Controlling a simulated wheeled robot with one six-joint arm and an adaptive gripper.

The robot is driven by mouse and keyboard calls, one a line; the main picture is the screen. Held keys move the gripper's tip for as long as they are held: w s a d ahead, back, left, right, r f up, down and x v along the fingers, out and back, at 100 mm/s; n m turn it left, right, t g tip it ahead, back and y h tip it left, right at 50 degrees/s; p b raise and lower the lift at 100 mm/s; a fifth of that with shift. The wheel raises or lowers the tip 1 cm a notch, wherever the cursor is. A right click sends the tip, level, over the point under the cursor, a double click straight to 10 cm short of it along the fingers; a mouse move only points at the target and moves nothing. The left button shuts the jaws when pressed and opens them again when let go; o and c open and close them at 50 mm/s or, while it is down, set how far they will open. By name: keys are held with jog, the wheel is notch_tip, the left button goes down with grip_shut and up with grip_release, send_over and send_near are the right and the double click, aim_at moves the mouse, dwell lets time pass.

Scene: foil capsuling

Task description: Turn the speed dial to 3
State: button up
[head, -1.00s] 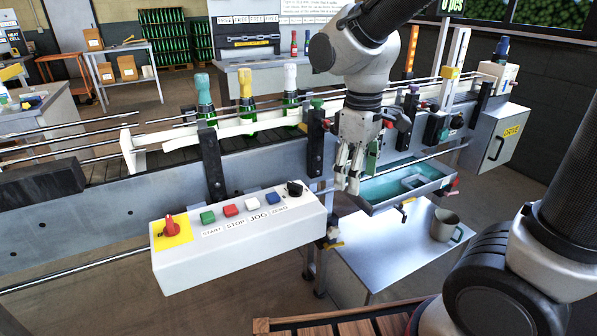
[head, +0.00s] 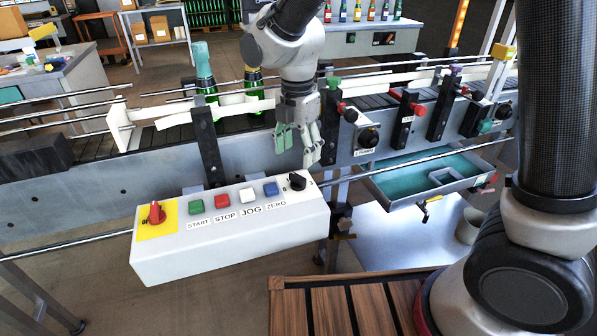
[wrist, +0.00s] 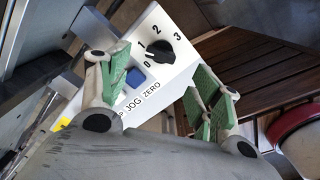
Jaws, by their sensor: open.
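The speed dial is a black knob (head: 297,181) at the right end of the white control box (head: 230,240). In the wrist view the knob (wrist: 160,52) has marks 0, 1, 2 and 3 around it. My gripper (head: 299,142) is open and empty, fingers down, just above and behind the dial in the head view. In the wrist view its green-padded fingers (wrist: 163,88) are spread apart, with the dial beyond them, between their tips. No contact shows.
Beside the dial are a blue button (head: 271,189), white, red and green buttons, and a red switch (head: 156,212) on yellow. The conveyor (head: 100,205) with bottles runs behind. Another black knob (head: 368,138) is on its side. A wooden slatted surface (head: 345,305) lies in front.

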aim_at(298, 175)
notch_tip(298, 175, down, 7)
jog(key=shift+f, duration=0.15)
jog(key=c, duration=1)
